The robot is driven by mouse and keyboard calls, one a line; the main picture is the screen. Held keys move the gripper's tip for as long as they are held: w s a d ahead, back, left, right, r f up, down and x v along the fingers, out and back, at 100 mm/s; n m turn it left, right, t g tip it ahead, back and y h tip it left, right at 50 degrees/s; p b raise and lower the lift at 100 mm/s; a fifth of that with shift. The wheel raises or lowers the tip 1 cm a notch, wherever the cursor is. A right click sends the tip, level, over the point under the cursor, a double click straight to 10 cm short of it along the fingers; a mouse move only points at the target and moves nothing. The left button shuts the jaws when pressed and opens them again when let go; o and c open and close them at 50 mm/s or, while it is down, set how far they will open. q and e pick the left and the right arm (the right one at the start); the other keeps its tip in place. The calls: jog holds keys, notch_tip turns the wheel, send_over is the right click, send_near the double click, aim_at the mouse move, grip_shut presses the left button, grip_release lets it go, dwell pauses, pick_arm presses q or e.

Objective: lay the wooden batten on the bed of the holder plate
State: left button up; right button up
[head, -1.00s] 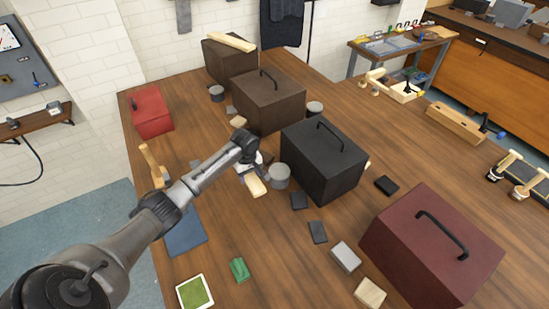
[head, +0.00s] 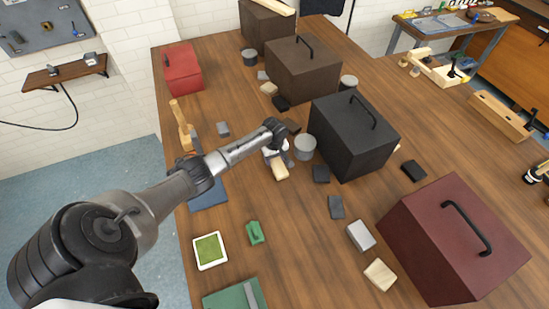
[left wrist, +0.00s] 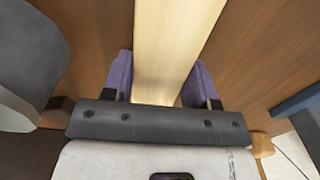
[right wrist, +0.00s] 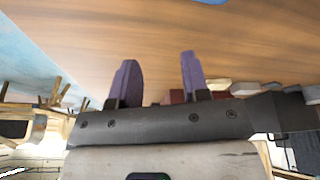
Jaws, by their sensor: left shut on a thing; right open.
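My left gripper (head: 276,154) is shut on a pale wooden batten (head: 281,171), low over the brown table or touching it; I cannot tell which. In the left wrist view the batten (left wrist: 172,45) runs between the two purple fingers of the left gripper (left wrist: 160,80), with brown wood behind it. My right gripper (right wrist: 158,65) shows only in the right wrist view, open with nothing between its fingers. I cannot make out for certain which thing is the holder plate; a green plate with a grey strip (head: 232,298) lies at the table's front edge.
A grey cylinder (head: 305,148) stands just right of my left gripper. A black box (head: 352,140), a brown box (head: 300,70) and a maroon box (head: 450,245) stand behind and to the right. Small blocks are scattered about. The table around the green block (head: 255,233) has bare wood.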

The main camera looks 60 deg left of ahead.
pick_arm(q)
jog(key=o, duration=0.5)
jog(key=shift+f, duration=0.15)
jog(key=o, duration=0.5)
jog(key=shift+c, duration=0.2)
notch_tip(320, 180, up, 11)
jog(key=p, duration=0.1)
jog(key=shift+o, duration=0.5)
jog(key=shift+r, duration=0.7)
